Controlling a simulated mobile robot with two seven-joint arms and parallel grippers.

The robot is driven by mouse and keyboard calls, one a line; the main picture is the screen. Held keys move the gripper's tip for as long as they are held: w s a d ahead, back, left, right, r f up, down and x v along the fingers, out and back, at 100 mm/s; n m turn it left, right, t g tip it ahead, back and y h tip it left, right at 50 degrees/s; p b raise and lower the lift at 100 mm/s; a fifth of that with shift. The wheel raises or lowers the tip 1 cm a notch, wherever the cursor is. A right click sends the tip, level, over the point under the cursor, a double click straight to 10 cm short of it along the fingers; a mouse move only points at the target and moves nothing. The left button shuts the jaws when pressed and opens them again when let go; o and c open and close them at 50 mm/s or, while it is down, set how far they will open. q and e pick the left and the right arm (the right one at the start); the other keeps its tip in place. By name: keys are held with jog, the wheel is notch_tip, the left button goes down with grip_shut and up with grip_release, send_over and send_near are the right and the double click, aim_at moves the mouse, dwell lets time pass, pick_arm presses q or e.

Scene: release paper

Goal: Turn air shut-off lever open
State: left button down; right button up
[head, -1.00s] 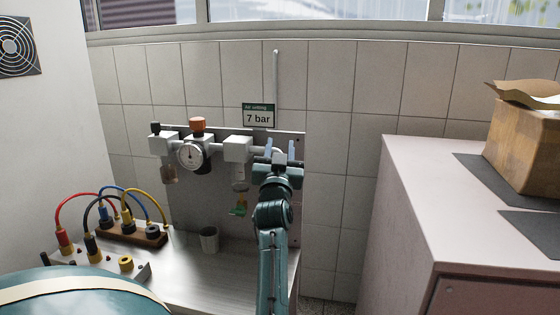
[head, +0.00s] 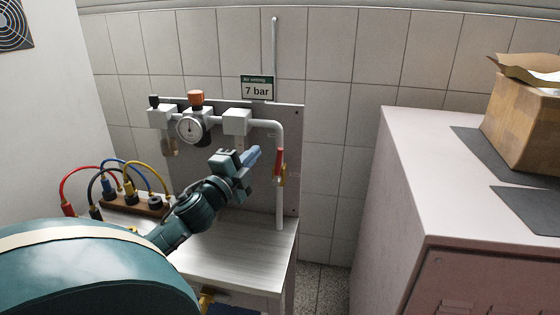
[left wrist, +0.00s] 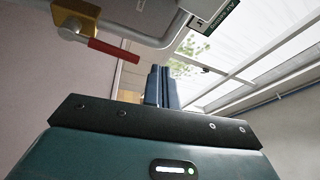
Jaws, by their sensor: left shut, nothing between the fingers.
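The red shut-off lever (head: 279,160) sits on a brass valve (head: 283,178) on the white vertical pipe at the panel's right side. It stands upright, roughly along the pipe. In the left wrist view the red lever (left wrist: 114,50) and the brass valve (left wrist: 75,18) show at upper left, with the lever nearly parallel to the pipe. My left gripper (head: 252,156) is shut and empty, just left of the lever, with a small gap in the head view. Its blue fingers (left wrist: 161,86) are together in the left wrist view. My right gripper is not in view.
A pressure gauge (head: 190,127) and an orange knob (head: 196,98) are on the panel's left. A "7 bar" sign (head: 257,89) hangs above. Coloured hoses (head: 110,180) stand at left. A pink-grey cabinet (head: 400,190) with a cardboard box (head: 525,122) stands at right.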

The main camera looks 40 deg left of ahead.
aim_at(279, 161)
pick_arm(q)
jog(key=s+d+f+m+g+h, duration=0.1)
jog(key=d+f+m+g+h, duration=0.1)
jog(key=d+f+m+h, duration=0.3)
jog(key=shift+w+d, duration=0.5)
jog(key=shift+w, duration=4.4)
jog(key=a, duration=0.1)
jog(key=s+a, duration=0.1)
jog(key=a+p, duration=0.1)
jog(key=shift+s+a+m+y, duration=0.25)
jog(key=shift+a+m+y, duration=0.05)
jog(key=shift+a+m, duration=0.1)
jog(key=shift+s+a+r+n+t, duration=0.15)
jog(key=shift+s+a+n+t, duration=0.2)
jog(key=shift+a+n, duration=0.45)
